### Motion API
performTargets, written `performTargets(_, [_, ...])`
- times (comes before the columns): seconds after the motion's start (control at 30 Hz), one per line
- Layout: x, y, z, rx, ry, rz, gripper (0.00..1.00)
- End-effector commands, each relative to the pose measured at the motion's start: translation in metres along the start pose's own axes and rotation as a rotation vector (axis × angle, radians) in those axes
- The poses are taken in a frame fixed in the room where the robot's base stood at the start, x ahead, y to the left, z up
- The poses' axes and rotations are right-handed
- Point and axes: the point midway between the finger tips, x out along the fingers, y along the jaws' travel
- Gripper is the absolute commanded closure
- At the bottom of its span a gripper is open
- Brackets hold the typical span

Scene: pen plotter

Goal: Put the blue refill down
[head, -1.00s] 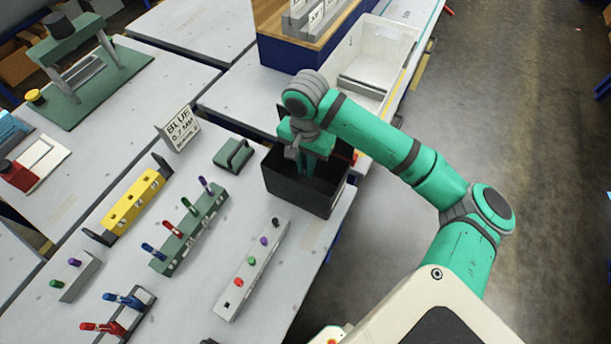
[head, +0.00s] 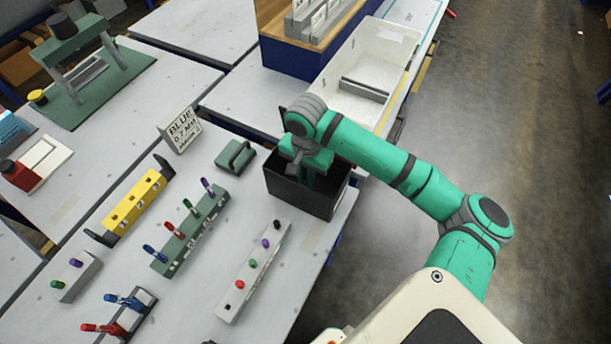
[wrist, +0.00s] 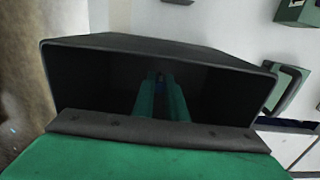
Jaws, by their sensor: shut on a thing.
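My gripper (head: 309,181) points down into the open black bin (head: 327,207), which stands at the right edge of the near table. In the wrist view the bin (wrist: 215,57) surrounds the two green fingers of my gripper (wrist: 161,82). The fingers are close together, shut on a small dark-blue thing (wrist: 160,86), which looks like the blue refill. Only a little of it shows between the fingertips. The bin's inside is too dark to tell whether the refill touches the floor. The head view does not show the refill.
A green block with a handle (head: 236,157) stands left of the bin, near a sign reading BLUE (head: 180,131). A pale rack (head: 253,272), a green rack (head: 190,232) and a yellow rack (head: 135,200) stand nearer. A white tray (head: 398,45) lies behind.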

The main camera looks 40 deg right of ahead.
Motion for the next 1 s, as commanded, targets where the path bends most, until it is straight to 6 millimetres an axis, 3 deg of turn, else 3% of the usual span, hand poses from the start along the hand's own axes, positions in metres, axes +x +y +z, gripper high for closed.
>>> performTargets(0.27, [0.005,0.002,-0.002,0.005,0.0,0.0,1.0])
performTargets(0.3, [0.005,0.002,-0.001,0.004,0.0,0.0,0.81])
performTargets(0.37, [0.005,0.001,-0.001,0.002,0.0,0.0,0.69])
performTargets(0.77, [0.001,-0.001,0.0,-0.004,0.002,0.001,0.69])
performTargets(0.87, [-0.007,-0.001,0.0,-0.004,0.004,0.001,0.69])
performTargets(1.0, [-0.033,-0.002,0.001,-0.003,0.002,-0.003,0.69])
